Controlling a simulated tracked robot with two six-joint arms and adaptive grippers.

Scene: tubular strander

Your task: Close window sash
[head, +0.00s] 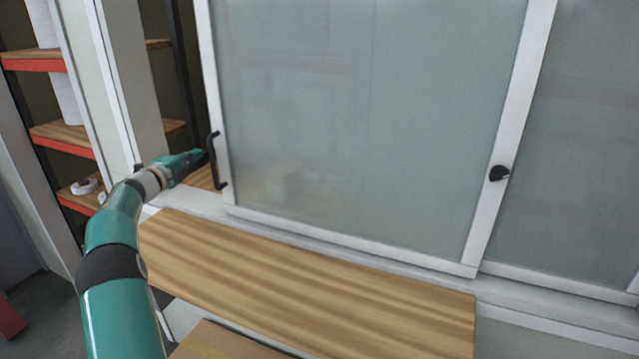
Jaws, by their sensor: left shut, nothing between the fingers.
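The window sash (350,130) is a frosted glass panel in a white frame in the head view. An open gap shows between its left edge and the white jamb at the left. A black pull handle (213,162) is on the sash's left stile. My left gripper (200,156) is shut and empty, with its tip right at the left side of the handle. I cannot tell whether it touches the handle. My right gripper is not in view.
A wooden board (310,285) lies below the window sill. A second glass panel (590,140) with a black latch (499,173) near its left edge is at the right.

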